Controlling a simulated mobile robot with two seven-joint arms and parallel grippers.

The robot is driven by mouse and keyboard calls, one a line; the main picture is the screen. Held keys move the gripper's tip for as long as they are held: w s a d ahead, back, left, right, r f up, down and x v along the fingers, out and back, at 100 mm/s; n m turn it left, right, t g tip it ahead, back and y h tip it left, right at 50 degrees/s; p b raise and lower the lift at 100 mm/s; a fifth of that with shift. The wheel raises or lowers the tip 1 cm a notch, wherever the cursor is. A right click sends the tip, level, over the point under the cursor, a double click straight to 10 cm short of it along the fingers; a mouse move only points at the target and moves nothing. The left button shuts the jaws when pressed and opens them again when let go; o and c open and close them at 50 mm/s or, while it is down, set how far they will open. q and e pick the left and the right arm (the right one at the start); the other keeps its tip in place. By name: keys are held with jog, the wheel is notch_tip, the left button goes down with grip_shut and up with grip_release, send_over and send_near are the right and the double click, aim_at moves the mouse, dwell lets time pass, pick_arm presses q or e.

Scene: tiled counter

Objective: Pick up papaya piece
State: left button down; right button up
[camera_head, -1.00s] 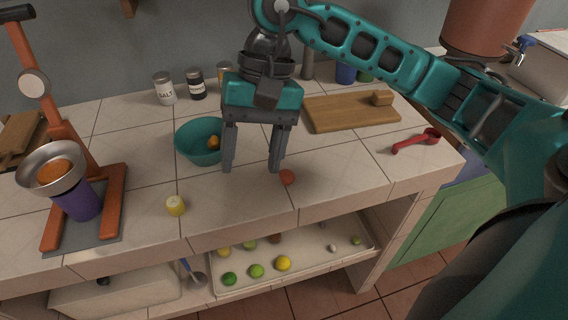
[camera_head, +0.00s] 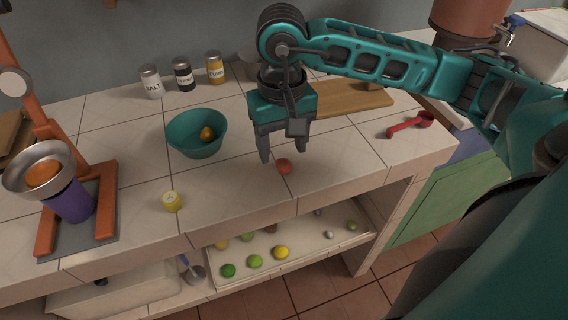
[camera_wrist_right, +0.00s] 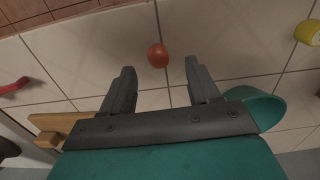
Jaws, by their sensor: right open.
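A small rounded red-orange piece (camera_head: 284,166), seemingly the papaya piece, lies on the tiled counter near its front edge. My right gripper (camera_head: 284,157) is open and empty, pointing down, with its fingers on either side of the piece in the head view. In the right wrist view the piece (camera_wrist_right: 157,55) lies just beyond the gap between the open fingertips (camera_wrist_right: 160,67), touching neither. My left gripper is not in view.
A teal bowl (camera_head: 184,151) holding an orange piece (camera_head: 206,133) stands left of the gripper. A yellow piece (camera_head: 171,202) lies at the front left. A cutting board (camera_head: 350,99) and red utensil (camera_head: 409,123) are at the right. An orange juicer stand (camera_head: 107,190) stands far left.

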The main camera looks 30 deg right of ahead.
notch_tip(320, 180, down, 4)
jog(key=shift+d+r, duration=0.15)
jog(key=shift+r, duration=0.1)
jog(key=c, duration=1.1)
jog(key=shift+r, duration=0.15)
notch_tip(320, 180, up, 15)
notch_tip(320, 180, up, 5)
jog(key=p, duration=0.2)
send_over(284, 162)
jog(key=shift+w+f, duration=0.1)
jog(key=shift+f, duration=0.15)
